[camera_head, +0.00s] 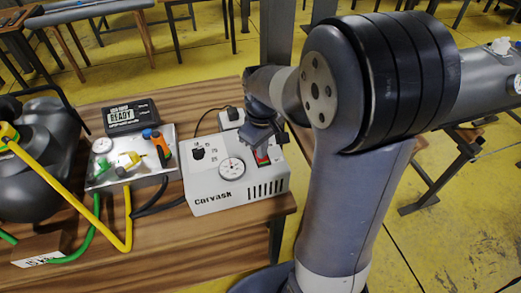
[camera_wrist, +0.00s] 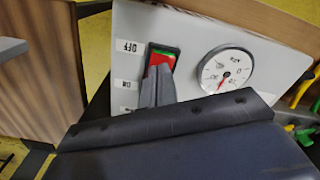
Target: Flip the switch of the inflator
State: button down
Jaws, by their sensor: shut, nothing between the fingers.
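The inflator is a light grey box marked "Corvask" (camera_head: 212,199) on the wooden table, with its sloped panel also in the wrist view (camera_wrist: 190,35). Its red rocker switch (camera_wrist: 161,58) has green along one edge and sits beside "OFF" and "ON" labels. In the head view the switch (camera_head: 262,158) shows just below my gripper (camera_head: 263,148). A round gauge (camera_wrist: 226,71) is next to the switch. My gripper is shut and empty. In the wrist view its fingertips (camera_wrist: 157,76) cover the lower part of the switch; I cannot tell whether they touch it.
A silver manifold box (camera_head: 148,180) with a valve and an orange handle stands left of the inflator. Behind it is a black display (camera_head: 131,116) reading "READY". Yellow and green hoses (camera_head: 66,188) run at the left, by a dark grey rounded object (camera_head: 35,165). The table's right edge is close to the inflator.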

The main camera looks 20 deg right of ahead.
jog(key=shift+r+p, duration=3)
jog(key=shift+r, duration=0.5)
jog(key=shift+f, duration=0.15)
notch_tip(320, 180, down, 7)
jog(key=b, duration=0.6)
jog(key=shift+r, duration=0.25)
notch_tip(320, 180, up, 8)
jog(key=p, duration=0.6)
jog(key=shift+r+p, duration=0.25)
jog(key=shift+p, duration=0.05)
jog(key=shift+a, duration=0.15)
